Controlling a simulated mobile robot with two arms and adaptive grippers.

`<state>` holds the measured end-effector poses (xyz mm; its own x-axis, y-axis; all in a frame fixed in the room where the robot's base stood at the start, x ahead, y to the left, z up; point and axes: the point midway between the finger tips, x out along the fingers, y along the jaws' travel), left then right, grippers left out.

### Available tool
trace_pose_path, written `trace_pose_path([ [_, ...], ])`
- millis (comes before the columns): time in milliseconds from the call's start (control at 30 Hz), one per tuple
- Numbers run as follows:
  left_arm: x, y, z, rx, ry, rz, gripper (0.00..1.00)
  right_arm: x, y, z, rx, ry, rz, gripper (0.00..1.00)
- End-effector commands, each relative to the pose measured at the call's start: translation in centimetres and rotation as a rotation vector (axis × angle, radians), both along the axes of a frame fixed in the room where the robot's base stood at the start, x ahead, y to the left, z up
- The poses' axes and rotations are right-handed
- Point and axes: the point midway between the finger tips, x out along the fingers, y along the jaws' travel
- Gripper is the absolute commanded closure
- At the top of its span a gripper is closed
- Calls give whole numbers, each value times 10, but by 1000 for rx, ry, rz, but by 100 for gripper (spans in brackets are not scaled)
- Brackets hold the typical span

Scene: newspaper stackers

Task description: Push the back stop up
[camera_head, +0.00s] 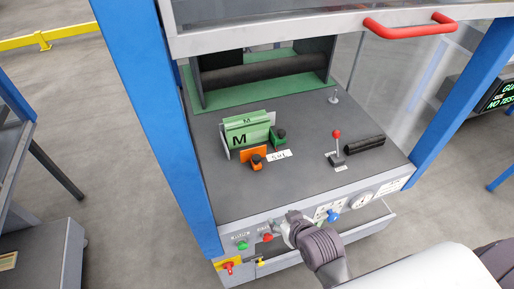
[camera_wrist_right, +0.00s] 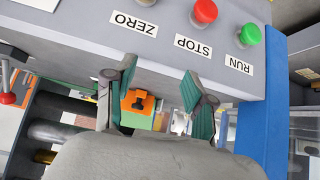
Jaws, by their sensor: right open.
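In the head view, a green block marked M (camera_head: 248,133) stands on the grey machine table (camera_head: 300,183). An orange piece with a dark knob (camera_head: 253,158) is at its front, and a green piece with a dark knob (camera_head: 279,137) is at its right. I cannot tell which part is the back stop. My right gripper (camera_head: 282,227) is at the machine's front panel, near the red button. In the right wrist view my right gripper (camera_wrist_right: 160,95) is open and empty, with an orange piece (camera_wrist_right: 138,102) seen between its fingers. My left gripper is not in view.
The front panel has a green RUN button (camera_wrist_right: 249,34) and red STOP button (camera_wrist_right: 204,12). A lever with a red ball (camera_head: 337,134) and a black roller (camera_head: 364,150) are on the table's right. Blue posts (camera_head: 160,125) flank the opening, below a red handle (camera_head: 410,28).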

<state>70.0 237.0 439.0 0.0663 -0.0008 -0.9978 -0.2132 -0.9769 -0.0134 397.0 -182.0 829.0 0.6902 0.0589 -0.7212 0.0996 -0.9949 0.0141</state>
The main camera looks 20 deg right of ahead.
Motion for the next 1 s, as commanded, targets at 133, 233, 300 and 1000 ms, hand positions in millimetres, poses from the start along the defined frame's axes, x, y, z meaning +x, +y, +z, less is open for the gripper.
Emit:
trace_pose_path([
  [133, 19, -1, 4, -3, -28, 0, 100, 25, 4, 21, 16, -122, -18, 45],
  [233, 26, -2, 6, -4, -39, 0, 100, 40, 5, 37, 25, -205, -30, 45],
  [300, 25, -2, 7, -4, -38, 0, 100, 50, 6, 48, 31, -262, -39, 45],
  [1000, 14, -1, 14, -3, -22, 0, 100, 144, 10, 51, 42, -411, -61, 45],
])
